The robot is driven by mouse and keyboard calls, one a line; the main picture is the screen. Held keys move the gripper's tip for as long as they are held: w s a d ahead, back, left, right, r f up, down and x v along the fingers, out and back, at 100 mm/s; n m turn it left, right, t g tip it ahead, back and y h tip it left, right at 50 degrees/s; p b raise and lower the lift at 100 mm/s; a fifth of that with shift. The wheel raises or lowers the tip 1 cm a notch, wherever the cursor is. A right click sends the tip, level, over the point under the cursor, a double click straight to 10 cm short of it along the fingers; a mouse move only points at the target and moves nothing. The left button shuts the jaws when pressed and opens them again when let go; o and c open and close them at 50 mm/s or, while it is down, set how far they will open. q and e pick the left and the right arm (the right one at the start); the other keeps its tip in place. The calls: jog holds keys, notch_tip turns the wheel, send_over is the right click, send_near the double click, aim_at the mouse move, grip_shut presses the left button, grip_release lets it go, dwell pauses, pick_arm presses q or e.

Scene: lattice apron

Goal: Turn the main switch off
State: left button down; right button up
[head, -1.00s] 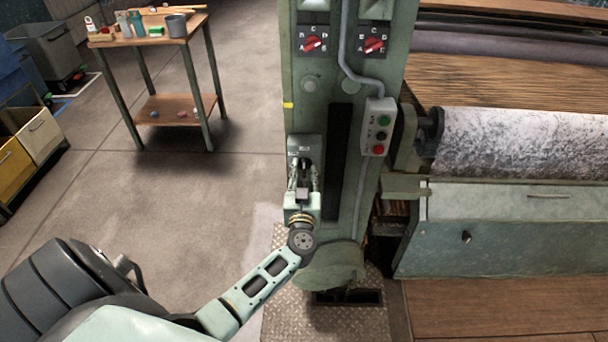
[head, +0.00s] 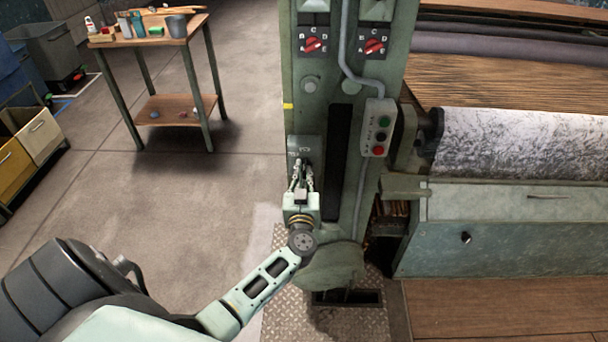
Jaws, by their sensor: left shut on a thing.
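The main switch (head: 305,145) is a grey-green box low on the left side of the green machine column. Small pale marks show on its face. My left gripper (head: 303,172) is in front of its lower part, fingers pointing up at it. The fingers are shut on the switch's handle, a dark small part that they largely hide. The handle's exact angle is hard to make out. My right gripper is out of view.
Two red rotary knobs (head: 313,45) (head: 374,47) sit higher on the column. A push-button box (head: 378,127) with green, black and red buttons hangs right of the switch. A roller (head: 520,140) is at the right. Open floor lies left, with a small work table (head: 150,40) behind.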

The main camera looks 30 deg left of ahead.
pick_arm(q)
jog(key=n+p, duration=0.1)
jog(key=n, duration=0.2)
jog(key=shift+n, duration=0.4)
jog(key=n, duration=0.4)
jog(key=shift+f+n, duration=0.1)
jog(key=shift+n, duration=0.2)
jog(key=n+b, duration=0.1)
jog(key=n, duration=0.3)
jog(key=shift+n, duration=0.3)
jog(key=shift+n+b, duration=0.75)
jog(key=shift+n, duration=1.35)
jog(key=c, duration=1.8)
grip_release()
jog(key=shift+c, duration=0.2)
